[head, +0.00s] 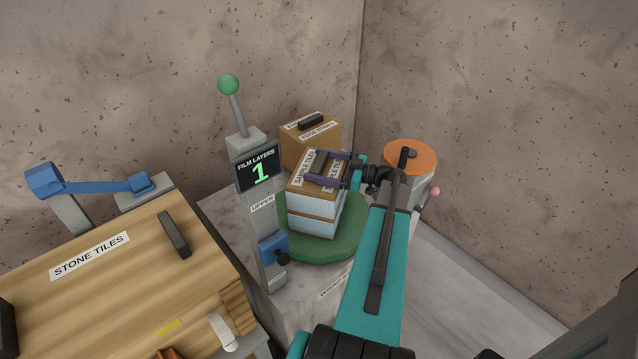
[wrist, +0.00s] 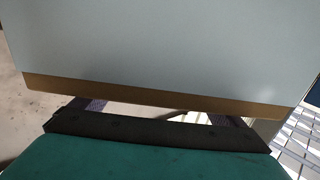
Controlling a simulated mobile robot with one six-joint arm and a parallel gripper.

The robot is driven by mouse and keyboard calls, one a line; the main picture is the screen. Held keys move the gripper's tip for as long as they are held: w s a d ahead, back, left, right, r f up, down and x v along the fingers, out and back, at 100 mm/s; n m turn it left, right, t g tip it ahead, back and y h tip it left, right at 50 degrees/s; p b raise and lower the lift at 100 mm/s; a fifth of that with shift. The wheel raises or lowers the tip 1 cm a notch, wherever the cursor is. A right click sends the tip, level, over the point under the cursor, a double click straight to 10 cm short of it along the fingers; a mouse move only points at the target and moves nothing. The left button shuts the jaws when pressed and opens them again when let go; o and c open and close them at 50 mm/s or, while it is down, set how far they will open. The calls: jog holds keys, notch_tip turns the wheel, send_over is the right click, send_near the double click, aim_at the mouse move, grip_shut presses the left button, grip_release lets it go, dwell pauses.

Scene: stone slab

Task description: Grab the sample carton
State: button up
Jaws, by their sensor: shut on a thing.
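The sample carton (head: 315,212) is a brown box with a pale film band around its sides and white labels on top. It is over the green turntable (head: 352,243); I cannot tell whether it touches it. My gripper (head: 322,168) reaches in from the right, with its purple fingers across the carton's top, shut on it. In the wrist view the carton's pale side (wrist: 165,45) with a brown edge fills the upper part. Parts of the fingers show below that edge; their tips are hidden there.
A grey post (head: 262,215) with a display reading "FILM LAYERS 1" stands close left of the carton. Another brown carton (head: 296,152) with a dark handle is behind. An orange-topped cylinder (head: 425,158) stands right. The wooden "STONE TILES" crate (head: 130,275) fills the lower left.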

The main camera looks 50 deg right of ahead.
jog(key=shift+r, duration=0.25)
jog(key=shift+r+b, duration=0.8)
jog(key=shift+r, duration=0.7)
jog(key=s+a+r+b, duration=0.1)
jog(key=s+b, duration=0.3)
jog(key=s, duration=1.2)
jog(key=shift+a+r, duration=0.3)
jog(key=shift+a, duration=0.1)
